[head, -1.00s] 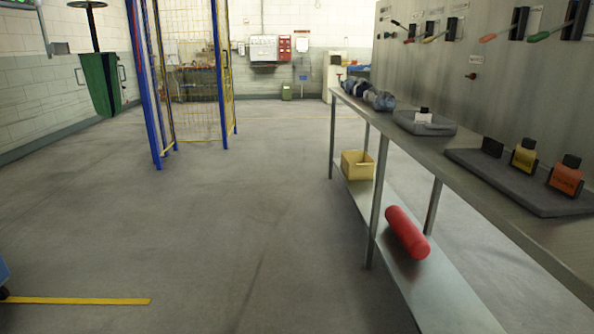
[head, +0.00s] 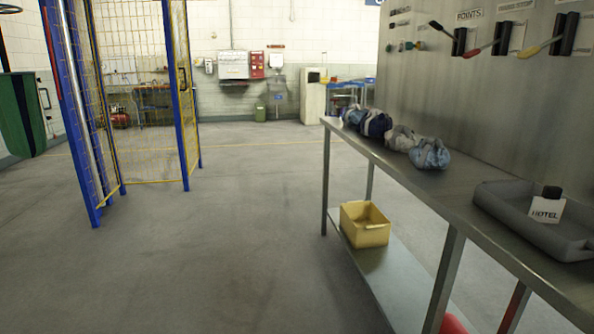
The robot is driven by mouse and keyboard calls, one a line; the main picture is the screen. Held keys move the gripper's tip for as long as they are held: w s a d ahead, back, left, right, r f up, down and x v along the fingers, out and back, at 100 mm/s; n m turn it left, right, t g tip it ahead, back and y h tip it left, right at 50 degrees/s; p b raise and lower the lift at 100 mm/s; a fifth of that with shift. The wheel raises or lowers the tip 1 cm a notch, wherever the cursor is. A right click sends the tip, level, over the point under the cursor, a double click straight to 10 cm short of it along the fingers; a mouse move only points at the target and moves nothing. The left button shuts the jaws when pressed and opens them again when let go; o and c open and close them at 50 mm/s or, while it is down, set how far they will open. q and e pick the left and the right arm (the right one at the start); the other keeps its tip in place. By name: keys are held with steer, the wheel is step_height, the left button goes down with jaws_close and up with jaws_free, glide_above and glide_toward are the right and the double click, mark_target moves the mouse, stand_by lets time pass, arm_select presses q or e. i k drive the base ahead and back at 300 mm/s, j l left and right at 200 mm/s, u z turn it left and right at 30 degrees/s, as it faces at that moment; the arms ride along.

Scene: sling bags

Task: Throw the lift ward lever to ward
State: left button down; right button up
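Several levers in black slotted plates are on the grey upright panel (head: 450,105) at the right. Neither of my grippers is in view.
A metal bench runs along the panel, holding several cloth bundles (head: 430,154) and a grey tray (head: 490,200) with a HOTEL tag (head: 545,209). A yellow bin (head: 364,224) sits on its lower shelf. A blue-framed mesh cage (head: 180,95) stands left. The floor between is clear.

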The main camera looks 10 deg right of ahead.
mark_target(433, 24)
steer(key=i+z, duration=0.15)
steer(key=i, duration=0.5)
steer(key=i+j+z, duration=0.2)
steer(key=i, duration=0.45)
steer(key=i+l+z, duration=0.15)
steer(key=i+z, duration=0.25)
steer(key=i+l+z, duration=0.15)
steer(key=z, duration=0.2)
steer(key=i+z, duration=0.4)
steer(key=i+j+z, duration=0.1)
steer(key=z, duration=0.3)
steer(key=i+j, duration=0.05)
steer(key=i, duration=0.05)
